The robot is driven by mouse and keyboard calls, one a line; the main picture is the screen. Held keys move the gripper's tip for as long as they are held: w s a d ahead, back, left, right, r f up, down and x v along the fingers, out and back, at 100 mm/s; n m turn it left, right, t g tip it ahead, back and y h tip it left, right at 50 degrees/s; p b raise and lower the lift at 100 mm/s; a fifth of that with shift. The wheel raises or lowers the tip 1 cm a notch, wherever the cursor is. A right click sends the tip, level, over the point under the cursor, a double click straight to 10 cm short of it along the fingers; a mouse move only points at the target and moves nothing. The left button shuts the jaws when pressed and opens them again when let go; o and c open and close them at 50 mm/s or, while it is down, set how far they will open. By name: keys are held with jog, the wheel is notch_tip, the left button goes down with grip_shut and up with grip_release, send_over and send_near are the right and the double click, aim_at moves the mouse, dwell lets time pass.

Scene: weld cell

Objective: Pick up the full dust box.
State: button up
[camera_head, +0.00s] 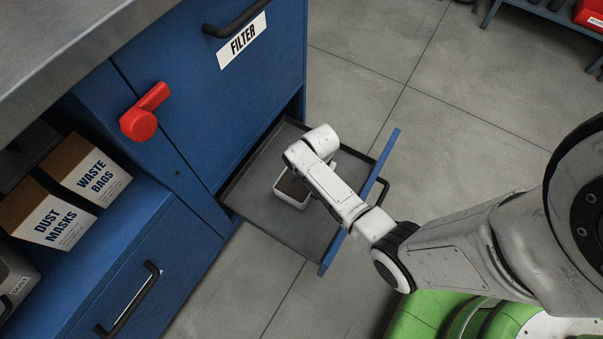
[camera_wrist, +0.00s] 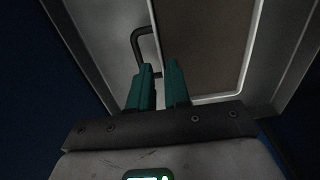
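The dust box (camera_head: 291,194) is a pale, open-topped box with brown dust inside, standing in the pulled-out drawer (camera_head: 253,210). My wrist and forearm cover part of it in the head view. In the wrist view, its light rim (camera_wrist: 217,97) and brown fill (camera_wrist: 203,45) are on the right, and a dark bent handle (camera_wrist: 136,43) stands off its left wall. My gripper (camera_wrist: 159,68) has two teal fingers with a narrow gap between them. They overlap the lower part of the handle; whether they touch it cannot be seen. The head view hides the fingers.
The blue cabinet (camera_head: 180,60) has a FILTER label and a red latch (camera_head: 140,120). The drawer's blue front (camera_head: 358,200) stands under my forearm. Cartons of waste bags (camera_head: 95,175) and dust masks (camera_head: 50,218) sit on a shelf at left. The floor beyond the drawer is clear.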

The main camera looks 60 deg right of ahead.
notch_tip(320, 180, down, 5)
jog(key=b, duration=0.3)
jog(key=shift+f, duration=0.15)
jog(key=shift+c, duration=0.4)
grip_shut()
